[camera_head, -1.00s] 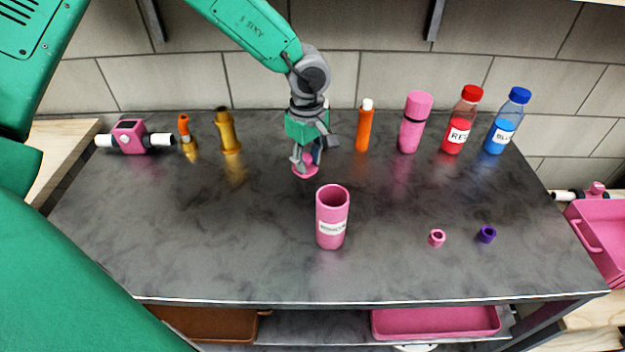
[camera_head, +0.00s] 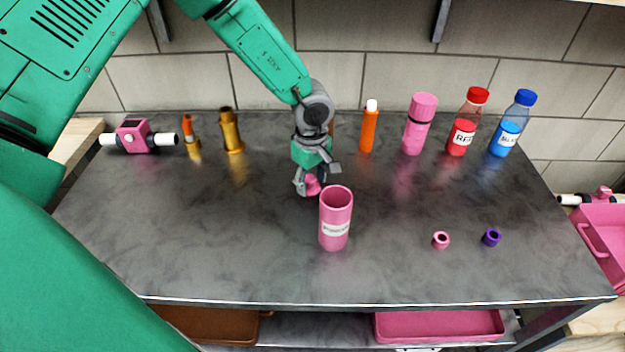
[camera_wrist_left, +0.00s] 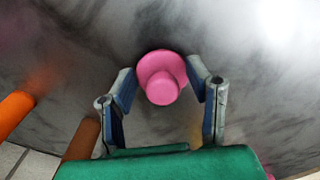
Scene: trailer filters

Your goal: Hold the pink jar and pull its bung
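The pink jar (camera_head: 335,222) stands upright on the dark table, its mouth open, with a white label on its front. A pink bung (camera_head: 313,185) with a wide flange and a narrower knob is just behind and left of the jar, apart from it. My left gripper (camera_head: 308,186) is around the bung. In the left wrist view the bung (camera_wrist_left: 161,80) sits between the two fingertips (camera_wrist_left: 160,76), which close on its sides, knob toward the camera. Whether it touches the table is hard to tell. My right gripper is not in view.
Along the back stand a pink valve (camera_head: 134,136), brass fittings (camera_head: 231,132), an orange tube (camera_head: 368,130), a pink bottle (camera_head: 418,125), a red bottle (camera_head: 466,125) and a blue bottle (camera_head: 511,126). Small pink (camera_head: 441,240) and purple (camera_head: 492,238) rings lie front right. The front left is clear.

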